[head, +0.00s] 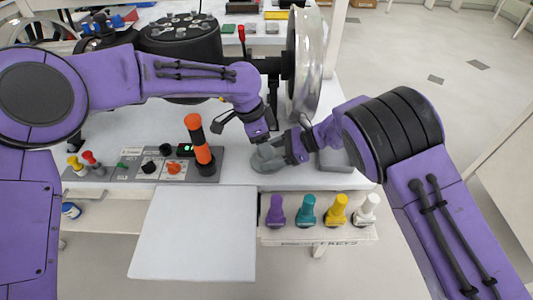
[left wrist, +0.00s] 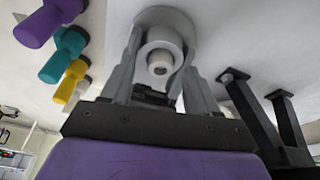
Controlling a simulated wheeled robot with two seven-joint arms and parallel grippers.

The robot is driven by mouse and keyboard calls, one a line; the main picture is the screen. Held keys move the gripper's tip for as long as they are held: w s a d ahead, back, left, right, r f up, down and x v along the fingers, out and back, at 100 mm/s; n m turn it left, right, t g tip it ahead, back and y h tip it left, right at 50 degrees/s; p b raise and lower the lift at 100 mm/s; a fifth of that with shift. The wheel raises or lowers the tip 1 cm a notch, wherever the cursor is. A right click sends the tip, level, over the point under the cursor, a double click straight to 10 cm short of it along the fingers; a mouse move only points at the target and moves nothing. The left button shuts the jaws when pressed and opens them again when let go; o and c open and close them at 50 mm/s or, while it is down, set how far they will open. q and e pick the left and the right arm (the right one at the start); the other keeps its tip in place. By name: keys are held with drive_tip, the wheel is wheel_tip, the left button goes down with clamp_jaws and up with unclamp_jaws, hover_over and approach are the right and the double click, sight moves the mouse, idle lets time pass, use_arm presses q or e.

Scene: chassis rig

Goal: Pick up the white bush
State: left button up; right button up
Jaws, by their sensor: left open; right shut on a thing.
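The white bush (head: 368,207) stands upright at the right end of the row in the front tray, with no gripper near it. In the left wrist view the white bush (left wrist: 81,90) is at the left, partly hidden. My left gripper (head: 261,138) is open, pointing down beside my right gripper (head: 284,153). My right gripper is shut on a grey round part (head: 264,162) on the table. In the left wrist view a pale ringed piece (left wrist: 160,62) sits between two grey fingers; I cannot tell whose fingers they are.
Purple (head: 276,211), teal (head: 307,210) and yellow (head: 337,210) bushes share the tray (head: 318,235) with the white one. A control panel with an orange-black post (head: 199,141) stands left of my grippers. A metal wheel (head: 304,65) stands behind them. The white front panel (head: 195,235) is bare.

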use_arm(q)
drive_tip(key=shift+f, duration=0.15)
clamp_jaws()
use_arm(e)
drive_tip(key=o, duration=0.9)
use_arm(q)
wheel_tip(320, 180, up, 10)
use_arm(e)
drive_tip(key=v, duration=1.2)
drive_tip(key=shift+d, duration=0.1)
